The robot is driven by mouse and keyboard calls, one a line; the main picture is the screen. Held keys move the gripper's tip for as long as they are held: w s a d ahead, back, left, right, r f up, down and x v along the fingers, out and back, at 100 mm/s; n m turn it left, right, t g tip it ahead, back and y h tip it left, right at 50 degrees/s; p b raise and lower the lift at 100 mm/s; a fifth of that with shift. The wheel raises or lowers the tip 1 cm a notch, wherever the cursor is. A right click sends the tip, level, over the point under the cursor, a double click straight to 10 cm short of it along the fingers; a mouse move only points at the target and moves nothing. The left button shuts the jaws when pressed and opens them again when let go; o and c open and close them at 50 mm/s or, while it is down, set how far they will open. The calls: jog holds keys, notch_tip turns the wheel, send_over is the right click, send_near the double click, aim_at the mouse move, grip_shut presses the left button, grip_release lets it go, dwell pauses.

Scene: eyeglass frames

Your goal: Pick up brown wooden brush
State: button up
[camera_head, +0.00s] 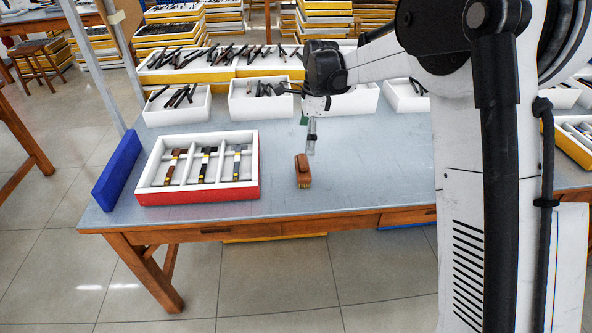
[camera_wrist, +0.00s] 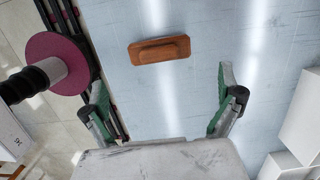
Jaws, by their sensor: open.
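The brown wooden brush (camera_head: 303,171) lies on the grey table top (camera_head: 380,180), right of the red-and-white tray, with its bristles down. In the wrist view the brush (camera_wrist: 160,50) shows from above, beyond the fingertips and between their lines. My gripper (camera_head: 310,140) hangs above the table, just behind and above the brush, apart from it. In the wrist view my gripper (camera_wrist: 162,90) has its two green-padded fingers spread wide with nothing between them.
A white tray with a red front (camera_head: 200,195) holds eyeglass parts left of the brush. A blue block (camera_head: 118,170) stands at the table's left edge. White bins (camera_head: 177,112) line the back. The table around the brush is clear.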

aim_at(301, 159)
jog(key=f, duration=0.4)
jog(key=a+f+b, duration=0.1)
jog(key=f, duration=0.7)
jog(key=shift+s+a+f, duration=0.2)
jog(key=shift+f, duration=0.15)
jog(key=c, duration=0.9)
jog(key=shift+c, duration=0.2)
jog(key=shift+r, duration=0.15)
notch_tip(301, 159, up, 4)
jog(key=shift+r, duration=0.15)
jog(key=s+a+r, duration=0.2)
jog(key=s+r, duration=0.1)
jog(key=s, duration=0.2)
jog(key=s+a+r+p, duration=0.1)
jog(key=s+a+r, duration=0.2)
jog(key=s, duration=0.2)
jog(key=shift+s+r, duration=0.25)
